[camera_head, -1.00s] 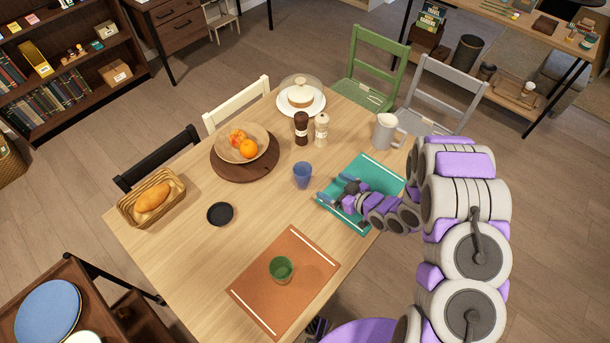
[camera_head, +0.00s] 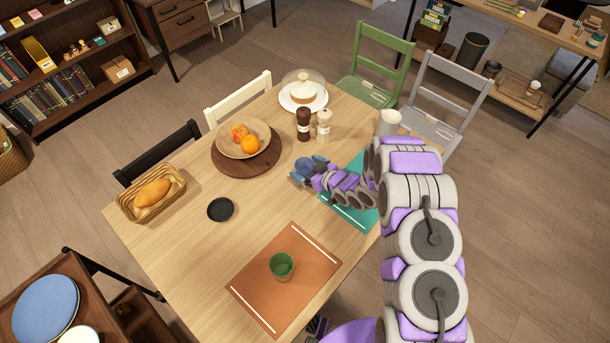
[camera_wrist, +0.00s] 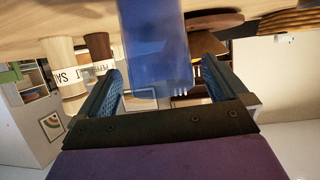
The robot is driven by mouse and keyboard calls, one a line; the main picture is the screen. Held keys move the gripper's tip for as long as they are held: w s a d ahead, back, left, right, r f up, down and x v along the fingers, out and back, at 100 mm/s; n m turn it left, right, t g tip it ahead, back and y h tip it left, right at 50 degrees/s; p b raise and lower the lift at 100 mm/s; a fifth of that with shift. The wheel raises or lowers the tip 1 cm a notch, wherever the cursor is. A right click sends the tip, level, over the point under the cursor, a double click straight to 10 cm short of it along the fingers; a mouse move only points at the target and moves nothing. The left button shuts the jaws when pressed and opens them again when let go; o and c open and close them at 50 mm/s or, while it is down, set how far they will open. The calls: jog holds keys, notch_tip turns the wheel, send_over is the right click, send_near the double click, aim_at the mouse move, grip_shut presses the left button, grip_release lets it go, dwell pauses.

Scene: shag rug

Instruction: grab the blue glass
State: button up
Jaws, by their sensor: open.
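The blue glass (camera_head: 305,167) stands on the wooden table, partly hidden by my gripper (camera_head: 307,172) in the head view. In the wrist view the scene is upside down, and the translucent blue glass (camera_wrist: 154,45) fills the space between the two fingers of my gripper (camera_wrist: 161,76). The fingers are spread, one on each side of the glass. A gap shows on the left side; the gap on the right side is narrow, and I cannot tell whether that finger touches.
A pepper mill (camera_head: 303,124) and a salt mill (camera_head: 324,126) stand behind the glass. A fruit bowl (camera_head: 227,150) on a round board is to the left. A green glass (camera_head: 281,266) is on the orange mat (camera_head: 309,252). A pitcher (camera_head: 389,122) stands near my arm.

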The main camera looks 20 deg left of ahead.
jog(key=shift+x, duration=0.95)
jog(key=shift+s, duration=0.1)
jog(key=shift+c, duration=0.3)
jog(key=shift+d, duration=0.2)
jog(key=c, duration=0.4)
jog(key=shift+a, duration=0.1)
jog(key=c, duration=0.7)
jog(key=shift+r, duration=0.1)
